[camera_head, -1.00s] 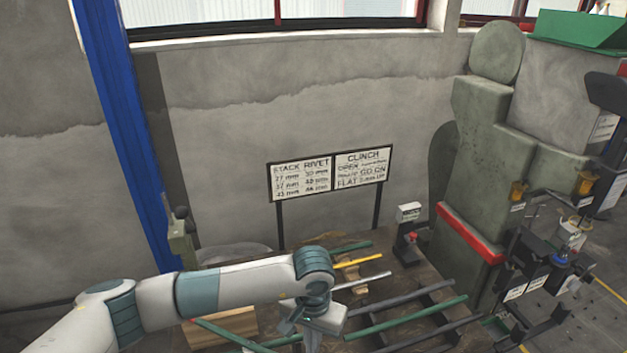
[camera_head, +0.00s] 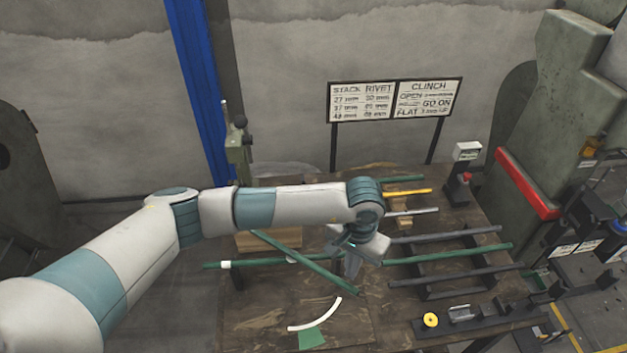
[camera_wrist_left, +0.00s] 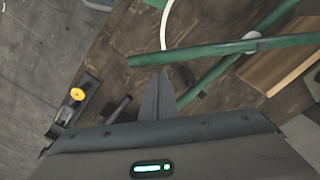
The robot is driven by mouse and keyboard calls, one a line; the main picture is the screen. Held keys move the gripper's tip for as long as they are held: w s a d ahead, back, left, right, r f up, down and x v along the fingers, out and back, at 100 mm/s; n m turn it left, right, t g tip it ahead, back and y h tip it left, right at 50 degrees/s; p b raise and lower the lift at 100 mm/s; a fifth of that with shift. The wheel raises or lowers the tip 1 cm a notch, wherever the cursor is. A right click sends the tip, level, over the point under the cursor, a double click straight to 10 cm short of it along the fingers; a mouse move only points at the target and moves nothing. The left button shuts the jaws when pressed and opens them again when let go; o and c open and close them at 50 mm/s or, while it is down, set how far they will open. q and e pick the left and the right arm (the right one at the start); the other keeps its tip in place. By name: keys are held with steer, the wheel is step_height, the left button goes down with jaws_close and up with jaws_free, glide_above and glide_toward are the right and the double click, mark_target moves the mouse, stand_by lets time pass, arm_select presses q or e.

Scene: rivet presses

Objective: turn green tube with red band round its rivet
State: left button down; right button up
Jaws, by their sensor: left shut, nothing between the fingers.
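Two green tubes cross on the wooden bench; I see no red band on either. One green tube (camera_head: 325,276) slants toward the front right, its free end by my left gripper; it also shows in the left wrist view (camera_wrist_left: 190,52). The other green tube (camera_head: 256,263) runs crosswise and carries a white band (camera_head: 226,265). A pale round piece (camera_wrist_left: 251,41) shows at the crossing, perhaps the rivet. My left gripper (camera_head: 352,270) is shut and empty; its fingertips (camera_wrist_left: 162,76) are close beside the slanting tube's end. Contact is unclear. My right gripper is out of view.
A white arc (camera_head: 318,317) and a green patch (camera_head: 311,340) mark the bench front. A dark rack (camera_head: 432,293) with tubes stands at right, with a yellow round part (camera_head: 430,320) in front. A wooden block (camera_head: 268,242) lies behind the crossing.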

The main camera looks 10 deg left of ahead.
mark_target(345, 283)
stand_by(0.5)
arm_select(q)
steer(key=s+m+b, duration=0.2)
steer(key=b, duration=0.1)
steer(key=shift+s+a, duration=0.3)
steer(key=shift+a, duration=0.1)
stand_by(0.5)
steer(key=shift+s+a+f+m+b, duration=0.15)
steer(key=shift+s+m+b, duration=0.2)
steer(key=shift+b, duration=0.25)
steer(key=shift+s+a+m+b, duration=0.4)
steer(key=shift+s+m+b, duration=0.25)
steer(key=shift+s+b, duration=0.3)
